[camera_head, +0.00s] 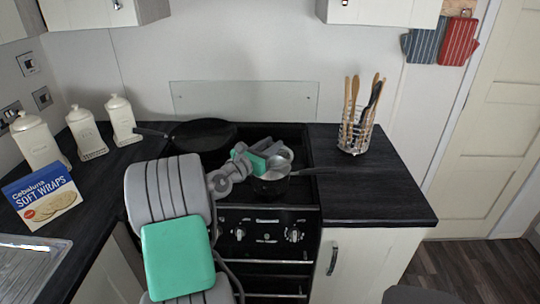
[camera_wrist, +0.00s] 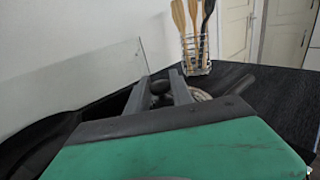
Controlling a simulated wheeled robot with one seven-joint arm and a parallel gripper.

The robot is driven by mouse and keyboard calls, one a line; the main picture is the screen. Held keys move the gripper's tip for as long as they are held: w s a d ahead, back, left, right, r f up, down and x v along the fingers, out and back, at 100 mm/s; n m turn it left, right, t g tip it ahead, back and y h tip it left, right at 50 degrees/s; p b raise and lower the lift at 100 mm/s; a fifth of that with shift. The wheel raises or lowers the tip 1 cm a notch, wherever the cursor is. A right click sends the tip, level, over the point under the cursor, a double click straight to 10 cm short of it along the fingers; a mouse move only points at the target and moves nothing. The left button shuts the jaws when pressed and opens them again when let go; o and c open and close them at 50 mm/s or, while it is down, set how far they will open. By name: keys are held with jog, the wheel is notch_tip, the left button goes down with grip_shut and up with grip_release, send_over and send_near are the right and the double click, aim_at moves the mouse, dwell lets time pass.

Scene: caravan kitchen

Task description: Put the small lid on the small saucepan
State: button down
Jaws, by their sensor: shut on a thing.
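The small saucepan (camera_head: 270,190) is dark and stands on the front right of the stove, its handle pointing right. My gripper (camera_head: 277,158) is over the saucepan, tilted. In the wrist view, my gripper (camera_wrist: 160,88) has its two grey fingers on either side of the small lid's dark knob (camera_wrist: 159,86). The small lid (camera_head: 284,156) looks greyish and lies at or just above the saucepan's rim. Part of its edge (camera_wrist: 203,94) shows right of the fingers. Whether the lid touches the rim is hard to tell; my gripper hides much of both.
A large dark pan (camera_head: 203,134) sits at the back left of the stove. A wire utensil holder (camera_head: 353,138) stands on the right counter. A glass splashback (camera_head: 245,99) is behind the stove. Canisters (camera_head: 87,133) and a wraps box (camera_head: 42,197) stand left. The right counter's front is clear.

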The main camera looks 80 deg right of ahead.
jog(key=shift+w+d+f, duration=0.1)
jog(key=shift+w+f, duration=0.05)
jog(key=shift+f, duration=1.55)
jog(key=shift+f, duration=0.1)
jog(key=c, duration=1.1)
grip_release()
